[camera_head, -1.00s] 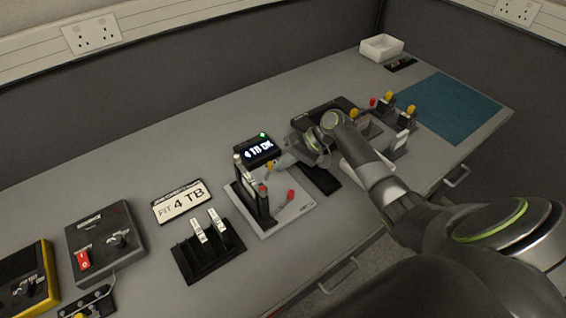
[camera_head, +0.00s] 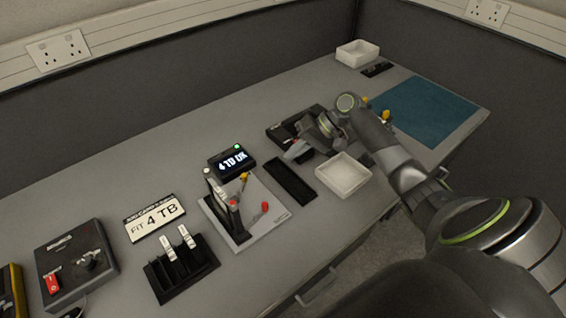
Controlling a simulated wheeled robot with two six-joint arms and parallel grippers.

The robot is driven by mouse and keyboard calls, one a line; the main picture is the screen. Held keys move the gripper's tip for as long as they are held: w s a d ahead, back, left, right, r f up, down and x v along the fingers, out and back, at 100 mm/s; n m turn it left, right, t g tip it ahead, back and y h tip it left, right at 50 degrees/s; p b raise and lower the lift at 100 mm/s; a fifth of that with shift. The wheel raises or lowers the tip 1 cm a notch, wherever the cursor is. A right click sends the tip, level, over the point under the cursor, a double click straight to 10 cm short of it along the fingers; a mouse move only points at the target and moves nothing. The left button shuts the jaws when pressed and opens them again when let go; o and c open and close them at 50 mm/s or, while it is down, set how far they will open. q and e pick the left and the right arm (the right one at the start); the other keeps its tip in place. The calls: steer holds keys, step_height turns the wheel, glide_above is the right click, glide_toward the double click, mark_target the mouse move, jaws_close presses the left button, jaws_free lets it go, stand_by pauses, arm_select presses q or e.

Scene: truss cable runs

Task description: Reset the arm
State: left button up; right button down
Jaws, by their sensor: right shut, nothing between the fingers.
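My right arm comes in from the lower right, and its gripper (camera_head: 297,150) hangs above the bench by a black tray. The gripper is shut and holds nothing. It is apart from the grey test stand (camera_head: 262,215), which carries a black upright fixture with red and yellow knobs. A small black display (camera_head: 232,162) behind the stand reads "4 TB OK" with a green light. My left gripper is not in view.
A white open tray (camera_head: 343,174) lies close to my right arm. A control box (camera_head: 76,261) stands left. The blue mat (camera_head: 424,108) at right looks mostly clear.

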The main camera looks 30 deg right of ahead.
steer(key=shift+d+r, duration=0.2)
steer(key=shift+d, duration=0.1)
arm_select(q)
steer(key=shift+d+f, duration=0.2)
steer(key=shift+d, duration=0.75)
arm_select(e)
steer(key=shift+r, duration=0.15)
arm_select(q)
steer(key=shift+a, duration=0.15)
